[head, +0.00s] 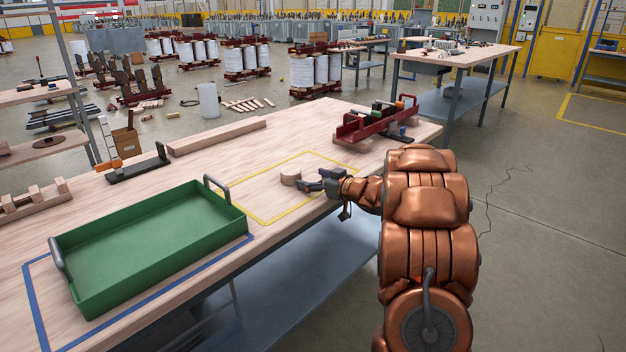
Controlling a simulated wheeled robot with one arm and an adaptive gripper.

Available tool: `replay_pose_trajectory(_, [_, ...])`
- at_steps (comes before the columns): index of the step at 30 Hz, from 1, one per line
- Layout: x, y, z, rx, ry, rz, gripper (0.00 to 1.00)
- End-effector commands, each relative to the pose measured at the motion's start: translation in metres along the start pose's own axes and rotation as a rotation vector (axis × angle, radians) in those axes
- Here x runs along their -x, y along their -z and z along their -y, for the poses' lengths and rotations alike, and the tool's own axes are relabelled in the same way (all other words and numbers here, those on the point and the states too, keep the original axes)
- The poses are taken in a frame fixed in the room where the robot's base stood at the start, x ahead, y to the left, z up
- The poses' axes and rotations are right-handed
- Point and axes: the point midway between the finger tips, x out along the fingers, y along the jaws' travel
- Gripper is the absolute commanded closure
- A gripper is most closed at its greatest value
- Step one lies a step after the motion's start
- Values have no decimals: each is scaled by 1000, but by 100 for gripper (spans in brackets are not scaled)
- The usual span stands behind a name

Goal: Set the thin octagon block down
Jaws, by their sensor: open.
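A small pale wooden block (290,178) rests on the workbench (300,153) inside the yellow taped outline. It looks like the thin octagon block, though its exact shape is too small to tell. My gripper (309,185) is just to its right, low over the bench, with its fingers pointing at the block. The gripper is open. Whether a finger touches the block cannot be told from this view.
A green tray (152,215) with grey handles stands at the left, inside a blue outline. A long wooden beam (217,136) lies at the bench's back edge. A dark red rack (374,122) stands at the far right end. The bench within the yellow outline is otherwise clear.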

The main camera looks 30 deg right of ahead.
Motion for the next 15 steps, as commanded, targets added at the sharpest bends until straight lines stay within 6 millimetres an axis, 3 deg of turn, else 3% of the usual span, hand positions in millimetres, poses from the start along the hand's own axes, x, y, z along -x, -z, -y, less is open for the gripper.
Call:
replay_pose_trajectory(7, [8,4,-1,1,-2,1,14])
replay_pose_trajectory(15, [55,4,-1,-2,-4,1,14])
